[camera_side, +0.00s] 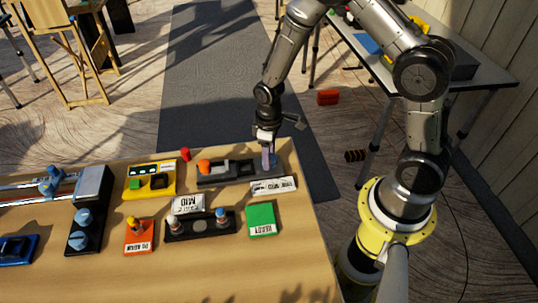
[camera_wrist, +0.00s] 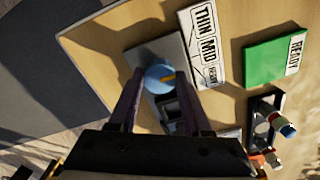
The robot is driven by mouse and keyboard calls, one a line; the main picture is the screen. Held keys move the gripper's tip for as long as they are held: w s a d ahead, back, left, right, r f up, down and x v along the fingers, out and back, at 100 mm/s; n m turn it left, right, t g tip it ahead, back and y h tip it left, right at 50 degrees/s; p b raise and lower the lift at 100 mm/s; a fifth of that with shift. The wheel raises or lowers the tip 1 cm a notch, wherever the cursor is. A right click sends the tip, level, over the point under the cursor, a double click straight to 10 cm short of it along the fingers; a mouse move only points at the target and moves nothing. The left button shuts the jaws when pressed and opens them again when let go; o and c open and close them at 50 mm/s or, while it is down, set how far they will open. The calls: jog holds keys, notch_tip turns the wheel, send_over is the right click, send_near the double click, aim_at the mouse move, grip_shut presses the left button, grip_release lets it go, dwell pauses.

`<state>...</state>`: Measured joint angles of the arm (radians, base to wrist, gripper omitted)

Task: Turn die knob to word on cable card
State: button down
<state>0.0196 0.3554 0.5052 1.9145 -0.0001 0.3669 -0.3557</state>
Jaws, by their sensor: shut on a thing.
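The blue round knob (camera_wrist: 157,79) sits on a dark base (camera_side: 241,172) at the table's back right edge. My gripper (camera_side: 267,164) points down and is shut on the knob, with a finger on each side in the wrist view (camera_wrist: 157,83). A yellow mark on the knob's top points right in the wrist view, towards the label strip. The white label strip (camera_wrist: 204,48) reads THIN, MID and a smaller third word, seemingly HEAVY; it also shows in the side view (camera_side: 272,186). A white card (camera_side: 187,204) appears to read MID. My fingers hide the knob's sides.
A green READY block (camera_side: 262,219) lies in front of the strip. A dark block with two knobs (camera_side: 200,225) is left of it. An orange-red switch (camera_side: 139,237), yellow box (camera_side: 150,179) and small red cylinder (camera_side: 185,154) stand further left. An orange knob (camera_side: 204,166) shares the dark base.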

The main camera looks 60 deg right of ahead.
jog(key=shift+r, duration=0.1)
jog(key=shift+c, duration=1.7)
grip_release()
notch_tip(320, 180, up, 14)
